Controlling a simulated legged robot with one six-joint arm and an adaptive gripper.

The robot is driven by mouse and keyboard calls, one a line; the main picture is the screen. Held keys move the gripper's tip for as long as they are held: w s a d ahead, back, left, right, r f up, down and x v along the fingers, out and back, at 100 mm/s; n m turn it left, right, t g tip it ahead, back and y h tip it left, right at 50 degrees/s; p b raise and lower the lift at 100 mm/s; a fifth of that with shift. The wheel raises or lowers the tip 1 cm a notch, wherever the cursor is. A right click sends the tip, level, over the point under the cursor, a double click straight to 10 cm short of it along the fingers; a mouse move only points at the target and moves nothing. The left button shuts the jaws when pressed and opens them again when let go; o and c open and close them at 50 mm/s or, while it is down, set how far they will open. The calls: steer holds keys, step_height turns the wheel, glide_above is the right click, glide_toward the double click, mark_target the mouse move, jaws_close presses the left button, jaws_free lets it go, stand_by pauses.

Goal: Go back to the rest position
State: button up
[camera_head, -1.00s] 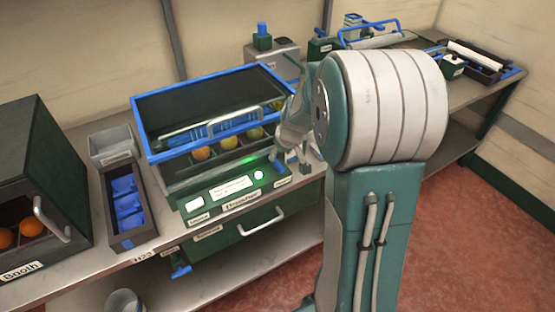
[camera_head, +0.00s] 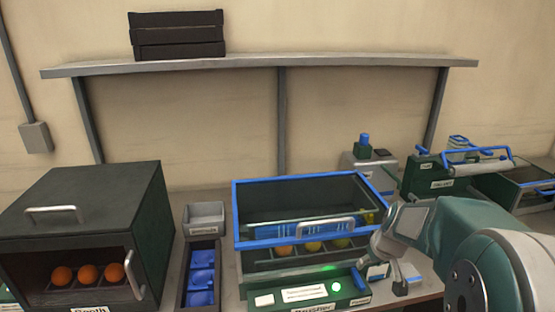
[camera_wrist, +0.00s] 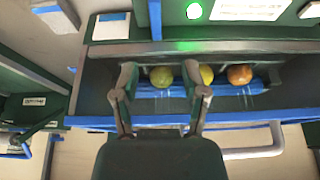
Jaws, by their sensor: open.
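My gripper (camera_head: 384,276) is at the right front of the brusher machine (camera_head: 262,257) in the head view, partly over its front panel. In the wrist view my gripper (camera_wrist: 161,80) is open, its two fingers apart with nothing held. A green fruit (camera_wrist: 161,77), a yellow fruit (camera_wrist: 206,74) and an orange fruit (camera_wrist: 239,74) lie in the machine's tray beyond the fingers. The fruits also show through the machine's front in the head view, below the raised blue-framed lid (camera_head: 300,240). I cannot tell the exact gap between fingers and tray.
A dark booth (camera_head: 85,215) with several oranges (camera_head: 88,273) stands at the left. A grey bin (camera_head: 204,219) and a tray of blue pieces (camera_head: 202,280) stand between booth and machine. A shelf (camera_head: 290,65) with stacked black crates (camera_head: 178,35) is above. More equipment (camera_head: 452,180) is at the right.

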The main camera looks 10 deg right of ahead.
steer(key=s+a+r, duration=0.3)
steer(key=s+a, duration=0.1)
steer(key=s, duration=0.3)
steer(key=s+a+r, duration=0.3)
steer(key=s+a, duration=0.2)
steer(key=s, duration=0.2)
steer(key=s+a+r+t, duration=0.1)
steer(key=s+a+r, duration=0.2)
steer(key=s+a, duration=0.2)
steer(key=shift+s+a+r+m, duration=0.15)
steer(key=shift+s+r+m, duration=0.2)
steer(key=shift+s, duration=0.75)
